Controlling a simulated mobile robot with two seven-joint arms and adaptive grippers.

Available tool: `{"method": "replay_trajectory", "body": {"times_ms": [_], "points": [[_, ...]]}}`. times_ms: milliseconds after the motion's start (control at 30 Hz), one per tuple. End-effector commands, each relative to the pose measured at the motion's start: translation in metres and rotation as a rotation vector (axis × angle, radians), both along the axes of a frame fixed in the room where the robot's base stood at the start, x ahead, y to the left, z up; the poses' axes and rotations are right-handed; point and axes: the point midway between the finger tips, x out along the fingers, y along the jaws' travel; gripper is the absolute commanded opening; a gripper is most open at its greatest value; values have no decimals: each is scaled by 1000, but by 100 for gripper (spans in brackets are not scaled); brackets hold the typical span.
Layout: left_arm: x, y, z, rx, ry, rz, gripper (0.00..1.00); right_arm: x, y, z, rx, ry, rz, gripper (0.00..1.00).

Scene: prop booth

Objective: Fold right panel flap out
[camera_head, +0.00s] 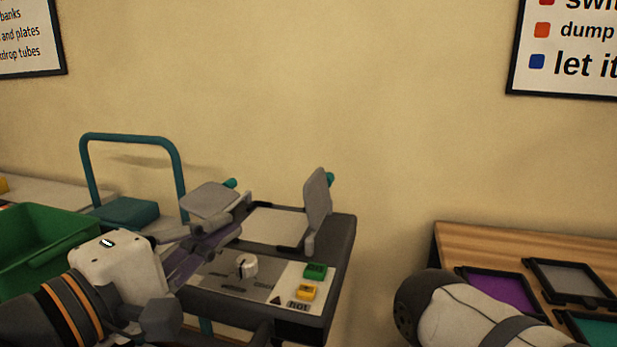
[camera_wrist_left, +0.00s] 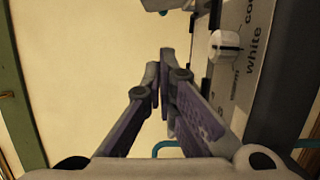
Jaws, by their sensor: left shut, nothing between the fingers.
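The right panel flap (camera_head: 317,198) is a grey plate standing nearly upright at the right edge of the light panel (camera_head: 275,226) on the dark console. A teal knob shows behind its top. The left flap (camera_head: 208,200) leans outward to the left, also with a teal knob. My left gripper (camera_head: 232,223) is shut and empty in front of the left flap, over the console's left side, apart from the right flap. In the left wrist view its fingertips (camera_wrist_left: 163,75) are together beside the console's edge. My right gripper is out of view; only part of my right arm shows.
The console front carries a white dial (camera_head: 247,266), a green button (camera_head: 315,271) and a yellow button (camera_head: 306,292). A green bin (camera_head: 40,245) and a teal-handled cart (camera_head: 132,139) stand left. A wooden table (camera_head: 480,238) with framed plates is at right.

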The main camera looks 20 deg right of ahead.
Motion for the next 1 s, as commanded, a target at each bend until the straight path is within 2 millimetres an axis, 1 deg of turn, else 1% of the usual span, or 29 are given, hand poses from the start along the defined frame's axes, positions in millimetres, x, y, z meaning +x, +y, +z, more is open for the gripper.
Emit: {"method": "replay_trajectory", "body": {"times_ms": [700,800,900,1000], "points": [[101,-116,1,1,1,-1,0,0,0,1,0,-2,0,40],[113,-129,1,1,2,-1,0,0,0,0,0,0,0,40],[121,-138,1,0,3,0,0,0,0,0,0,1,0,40],[125,-143,2,0,1,0,0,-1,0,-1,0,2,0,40]]}}
